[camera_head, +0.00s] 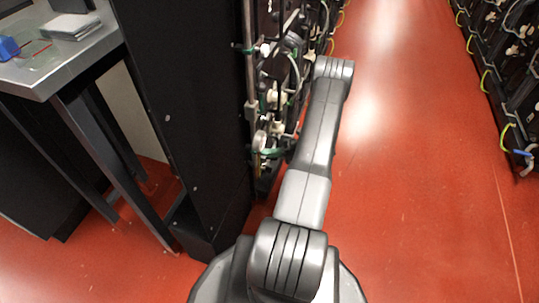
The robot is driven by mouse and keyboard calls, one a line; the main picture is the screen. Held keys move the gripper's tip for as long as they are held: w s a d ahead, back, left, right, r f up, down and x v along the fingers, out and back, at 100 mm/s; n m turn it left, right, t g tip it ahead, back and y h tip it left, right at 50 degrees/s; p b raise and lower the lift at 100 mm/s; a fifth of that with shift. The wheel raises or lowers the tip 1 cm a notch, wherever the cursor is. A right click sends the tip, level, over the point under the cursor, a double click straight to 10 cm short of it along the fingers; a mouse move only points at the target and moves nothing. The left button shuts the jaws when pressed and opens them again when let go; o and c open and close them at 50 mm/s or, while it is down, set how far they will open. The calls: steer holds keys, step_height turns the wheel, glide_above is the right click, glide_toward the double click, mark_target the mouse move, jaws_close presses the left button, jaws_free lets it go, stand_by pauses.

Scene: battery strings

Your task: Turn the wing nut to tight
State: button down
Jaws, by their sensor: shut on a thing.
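My arm reaches forward from the bottom of the view, close along the right side of the battery rack (258,180). Its far joint is beside the rack's open face. I cannot make out my gripper; the arm beyond that joint is hidden or lost among the rack's fittings. Pale fittings (276,100) show on the rack face, with cables and rods around them. They are too small and too steeply seen to tell which one is the wing nut or how it is turned.
A metal table (35,90) with a blue object (8,48) and a grey box (72,27) stands at the left, beside the rack's black side panel (180,120). Another battery rack (508,80) lines the right. The red aisle floor (420,170) between is clear.

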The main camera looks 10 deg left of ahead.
steer(key=shift+f+m+y+b, duration=0.1)
steer(key=shift+m+y+b, duration=0.35)
steer(key=shift+m, duration=0.65)
steer(key=shift+w, duration=0.1)
steer(key=c, duration=1.6)
jaws_free()
steer(key=w+d, duration=0.1)
steer(key=d, duration=0.3)
steer(key=d+p, duration=0.1)
steer(key=d, duration=0.4)
steer(key=w+d+p, duration=0.1)
steer(key=d, duration=0.3)
steer(key=shift+w+d, duration=0.25)
steer(key=shift+w, duration=0.1)
steer(key=shift+g, duration=0.3)
steer(key=b+x, duration=0.1)
steer(key=x, duration=1.2)
steer(key=shift+a+b, duration=0.1)
steer(key=shift+b, duration=0.3)
steer(key=shift+a, duration=0.35)
